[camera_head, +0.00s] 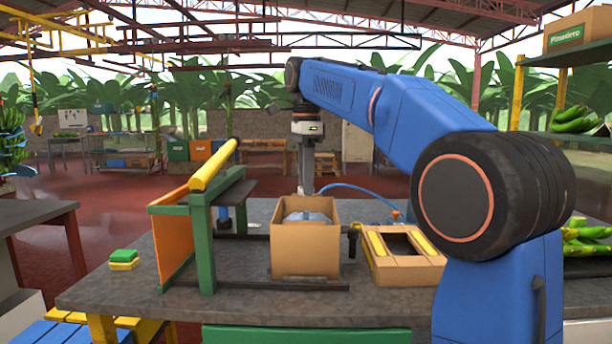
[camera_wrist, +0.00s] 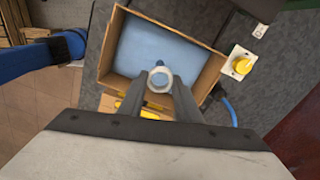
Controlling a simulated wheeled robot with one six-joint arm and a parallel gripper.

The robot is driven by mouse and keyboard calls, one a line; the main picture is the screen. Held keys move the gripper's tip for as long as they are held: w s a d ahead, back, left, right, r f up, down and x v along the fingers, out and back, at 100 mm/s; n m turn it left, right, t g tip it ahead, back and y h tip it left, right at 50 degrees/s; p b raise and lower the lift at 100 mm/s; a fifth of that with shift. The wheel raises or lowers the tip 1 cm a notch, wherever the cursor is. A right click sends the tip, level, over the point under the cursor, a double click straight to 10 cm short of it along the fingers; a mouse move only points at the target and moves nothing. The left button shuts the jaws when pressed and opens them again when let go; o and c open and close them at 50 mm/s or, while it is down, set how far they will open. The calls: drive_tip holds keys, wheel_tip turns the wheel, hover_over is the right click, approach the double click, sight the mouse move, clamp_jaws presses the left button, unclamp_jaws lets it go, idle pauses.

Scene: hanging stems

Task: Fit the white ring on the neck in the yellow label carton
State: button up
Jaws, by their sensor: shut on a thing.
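My gripper (camera_head: 305,190) points down above the rear of a brown open carton (camera_head: 304,262) in the head view. In the wrist view my gripper (camera_wrist: 160,88) is shut on the small white ring (camera_wrist: 160,70), with blue showing through its middle. Beyond it is the open carton (camera_wrist: 112,47) with a pale blue filling (camera_wrist: 165,45). The blue filling also shows above the rim in the head view (camera_head: 307,217). I cannot make out the neck. Yellow marks (camera_wrist: 148,114) show near the carton's lower edge, partly hidden by my fingers.
A low carton with yellow strips (camera_head: 408,268) lies right of the tall one. A green frame with a yellow bar (camera_head: 202,235) stands left. Green and yellow blocks (camera_head: 124,257) lie at the left table edge. A yellow knob on a white plate (camera_wrist: 241,64) sits beside the carton.

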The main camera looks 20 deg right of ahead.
sight(306, 213)
drive_tip(key=shift+f, duration=3.7)
drive_tip(key=shift+f, duration=0.6)
drive_tip(key=o, duration=1.7)
drive_tip(key=shift+r, duration=1.55)
drive_tip(key=shift+r, duration=4.2)
